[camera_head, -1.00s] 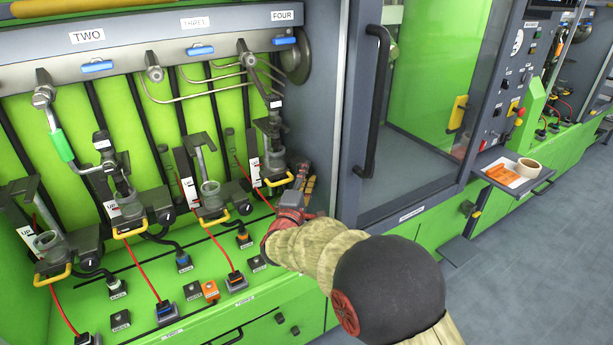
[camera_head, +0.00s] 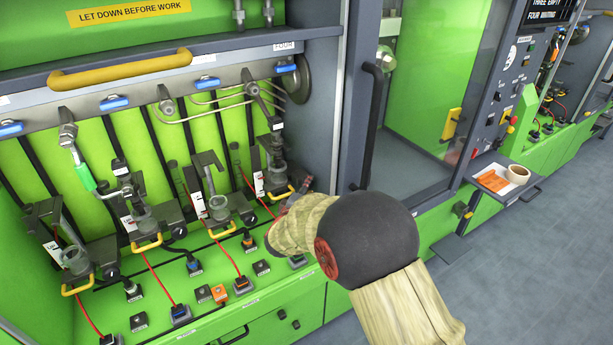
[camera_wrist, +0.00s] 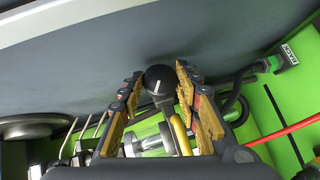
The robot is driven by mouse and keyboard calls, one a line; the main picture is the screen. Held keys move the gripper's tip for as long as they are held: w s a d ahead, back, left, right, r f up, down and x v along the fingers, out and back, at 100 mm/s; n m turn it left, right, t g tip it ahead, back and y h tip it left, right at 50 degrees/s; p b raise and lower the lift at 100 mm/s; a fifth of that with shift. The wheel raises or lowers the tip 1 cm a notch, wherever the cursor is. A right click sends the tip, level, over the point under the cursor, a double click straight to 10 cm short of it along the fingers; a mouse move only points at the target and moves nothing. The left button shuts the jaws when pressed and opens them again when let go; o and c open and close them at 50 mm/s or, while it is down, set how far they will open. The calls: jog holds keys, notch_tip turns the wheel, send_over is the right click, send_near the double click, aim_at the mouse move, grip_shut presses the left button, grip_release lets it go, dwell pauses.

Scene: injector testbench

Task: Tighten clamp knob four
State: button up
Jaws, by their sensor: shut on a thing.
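Clamp station four (camera_head: 274,160) is the rightmost clamp on the green bench, below the FOUR label (camera_head: 285,46). It has a yellow handle loop (camera_head: 280,193) at its front. In the wrist view a round black knob (camera_wrist: 160,78) with a white line sits between the fingers of my gripper (camera_wrist: 161,95). The fingers stand on either side of the knob and are closed on it; exact contact is hard to see. In the head view my gripper (camera_head: 300,192) is at the right side of clamp four, mostly behind my arm, and the knob is hidden.
Clamp three (camera_head: 218,207) and other clamps stand to the left, with red cables and small sockets in front. A grey wall and a door with a dark handle (camera_head: 371,125) are close on the right. A tray with a tape roll (camera_head: 517,174) is farther right.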

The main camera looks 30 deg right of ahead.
jog(key=shift+d+r+m+g+y+p, duration=0.1)
jog(key=shift+r+m+g+y+p, duration=0.25)
jog(key=shift+p, duration=1)
jog(key=shift+r+m+g+y+p, duration=0.15)
jog(key=shift+m+y+p, duration=0.35)
jog(key=shift+p, duration=0.8)
jog(key=shift+f+y+p, duration=0.25)
jog(key=shift+p, duration=0.2)
jog(key=o, duration=1.2)
jog(key=shift+c, duration=0.2)
jog(key=v, duration=1.2)
jog(key=shift+w, duration=0.1)
jog(key=shift+c, duration=0.2)
